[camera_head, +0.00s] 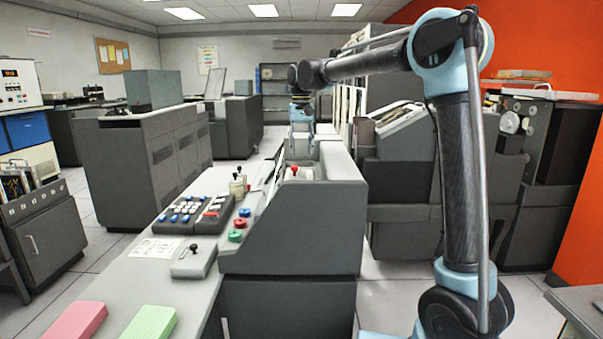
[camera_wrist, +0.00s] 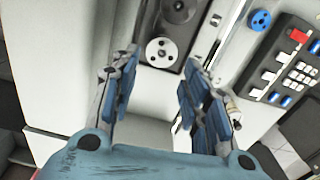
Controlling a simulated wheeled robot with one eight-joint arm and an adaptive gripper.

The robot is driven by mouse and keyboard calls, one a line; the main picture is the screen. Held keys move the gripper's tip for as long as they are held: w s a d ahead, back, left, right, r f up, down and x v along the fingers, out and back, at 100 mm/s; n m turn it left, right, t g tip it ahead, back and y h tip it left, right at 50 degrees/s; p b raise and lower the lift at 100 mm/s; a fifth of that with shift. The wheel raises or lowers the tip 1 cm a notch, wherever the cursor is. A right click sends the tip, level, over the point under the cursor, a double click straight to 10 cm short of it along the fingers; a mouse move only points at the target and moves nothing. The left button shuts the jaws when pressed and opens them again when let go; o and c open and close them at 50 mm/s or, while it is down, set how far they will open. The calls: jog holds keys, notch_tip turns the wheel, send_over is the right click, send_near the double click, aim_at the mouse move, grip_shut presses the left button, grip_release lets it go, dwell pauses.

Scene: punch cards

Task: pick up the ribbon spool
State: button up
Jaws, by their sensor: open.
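A pale round spool (camera_wrist: 162,52) with several dark holes sits in a dark recessed panel in the wrist view. A darker, similar disc (camera_wrist: 178,9) lies just beyond it. I cannot tell for certain which is the ribbon spool. My gripper (camera_wrist: 163,64) is open, its blue-padded fingers on either side of the pale spool in the picture. I see no contact between them. In the head view my gripper (camera_head: 300,112) hangs small and far off above the far end of the grey machine. The spool cannot be made out there.
In the head view the grey machine (camera_head: 300,230) stands beside a bench with a keypad (camera_head: 192,215), coloured discs and pink (camera_head: 77,321) and green (camera_head: 150,323) blocks.

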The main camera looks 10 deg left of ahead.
jog(key=shift+f, duration=3.4)
jog(key=c, duration=0.6)
